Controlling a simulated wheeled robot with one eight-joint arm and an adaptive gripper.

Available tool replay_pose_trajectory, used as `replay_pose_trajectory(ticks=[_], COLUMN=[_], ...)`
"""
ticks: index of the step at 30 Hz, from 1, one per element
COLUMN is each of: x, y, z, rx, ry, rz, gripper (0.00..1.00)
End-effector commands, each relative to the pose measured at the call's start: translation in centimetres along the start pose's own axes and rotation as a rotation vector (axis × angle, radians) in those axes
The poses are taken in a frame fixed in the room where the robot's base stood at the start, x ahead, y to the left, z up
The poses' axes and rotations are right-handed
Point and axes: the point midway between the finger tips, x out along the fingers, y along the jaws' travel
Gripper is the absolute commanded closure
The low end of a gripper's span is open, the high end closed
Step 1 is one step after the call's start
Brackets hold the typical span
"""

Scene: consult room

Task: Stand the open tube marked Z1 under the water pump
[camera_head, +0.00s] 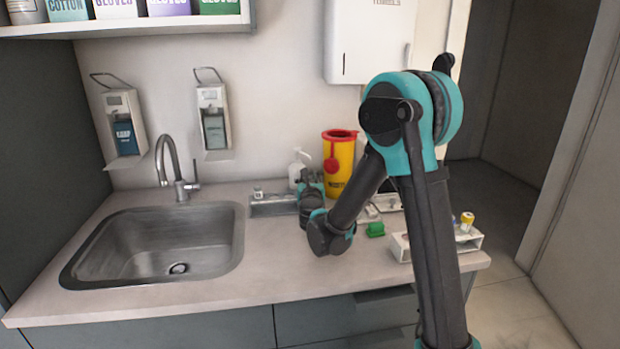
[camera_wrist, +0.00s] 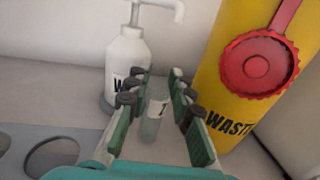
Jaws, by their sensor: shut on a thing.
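My gripper (camera_wrist: 164,86) is shut on a clear tube (camera_wrist: 153,122), which stands roughly upright between the fingers in the wrist view. Its white label shows only part of a mark, so I cannot read it in full. The water pump (camera_wrist: 128,62) is a white bottle with a partly hidden "WA" label, just beyond the left finger; its spout (camera_wrist: 170,6) points right. In the head view, my gripper (camera_head: 309,190) is beside the white pump bottle (camera_head: 296,170) and hides the tube. I cannot tell whether the tube's base touches the counter.
The yellow waste bin (camera_head: 339,165) with a red lid stands close right of my gripper. A grey metal rack with holes (camera_head: 275,207) lies at left. The sink (camera_head: 160,245) is further left. A green block (camera_head: 375,229) and a white rack (camera_head: 400,246) are at right.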

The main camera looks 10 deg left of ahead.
Motion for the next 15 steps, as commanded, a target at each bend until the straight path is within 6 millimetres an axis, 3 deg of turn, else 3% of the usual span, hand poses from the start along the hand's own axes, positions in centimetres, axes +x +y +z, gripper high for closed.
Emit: replay_pose_trajectory(ticks=[4, 5, 9, 15], x=[0.00, -0.01, -0.01, -0.01], y=[0.01, 0.01, 0.01, 0.01], z=[-0.29, -0.24, -0.23, -0.23], rx=[0.000, 0.000, 0.000, 0.000], ry=[0.000, 0.000, 0.000, 0.000], rz=[0.000, 0.000, 0.000, 0.000], gripper=[0.92, 0.74, 0.57, 0.57])
